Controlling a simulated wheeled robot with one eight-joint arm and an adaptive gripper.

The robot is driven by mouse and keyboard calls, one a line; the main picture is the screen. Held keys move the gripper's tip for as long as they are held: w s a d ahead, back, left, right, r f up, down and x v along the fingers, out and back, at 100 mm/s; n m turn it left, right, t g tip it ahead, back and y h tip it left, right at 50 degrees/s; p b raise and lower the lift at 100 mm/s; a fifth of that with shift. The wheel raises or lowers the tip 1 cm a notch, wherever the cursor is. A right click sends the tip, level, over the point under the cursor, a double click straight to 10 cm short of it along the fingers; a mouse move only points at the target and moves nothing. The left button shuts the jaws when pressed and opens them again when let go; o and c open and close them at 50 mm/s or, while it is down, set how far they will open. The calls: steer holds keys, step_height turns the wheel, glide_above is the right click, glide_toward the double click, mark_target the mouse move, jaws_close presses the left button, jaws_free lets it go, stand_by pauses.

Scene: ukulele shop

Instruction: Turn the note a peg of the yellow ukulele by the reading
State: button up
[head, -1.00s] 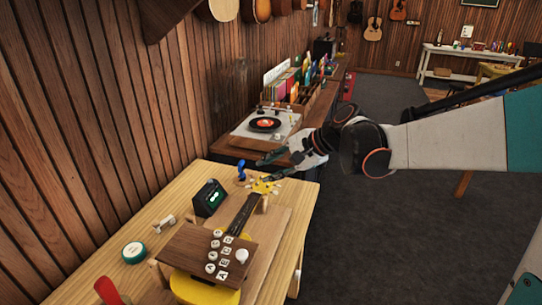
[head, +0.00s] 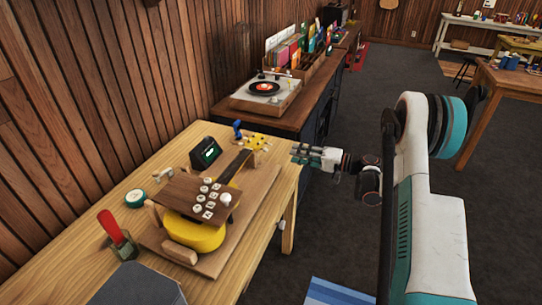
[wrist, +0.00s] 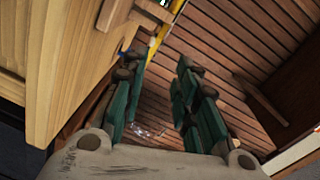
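The yellow ukulele (head: 190,238) lies on a wooden board on the workbench, its neck pointing to the back. Its yellow headstock (head: 256,141) carries small pale pegs; their letters are too small to read. A brown panel with several white lettered knobs (head: 206,189) sits over the body. A dark tuner box (head: 206,154) with a green-lit screen stands left of the neck; I cannot read it. My gripper (head: 295,152) is open and empty, right of the headstock and apart from it. In the wrist view my gripper (wrist: 157,85) has its fingers spread, with a yellow strip beyond them.
A blue item (head: 238,127) stands close behind the headstock. A turntable (head: 265,90) sits on the cabinet behind. Open floor lies right of the bench.

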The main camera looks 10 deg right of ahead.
mark_target(267, 151)
steer(key=shift+n+y, duration=0.3)
steer(key=shift+n, duration=0.2)
steer(key=b+x, duration=0.1)
steer(key=x, duration=0.2)
steer(key=f+b+x, duration=0.1)
steer(key=x, duration=0.3)
steer(key=f+b+x, duration=0.1)
steer(key=x, duration=0.2)
steer(key=shift+w+a+f+b, duration=0.1)
steer(key=shift+a+f+b, duration=0.1)
steer(key=shift+b, duration=0.1)
steer(key=shift+x, duration=0.8)
steer(key=shift+w+r, duration=0.1)
jaws_close()
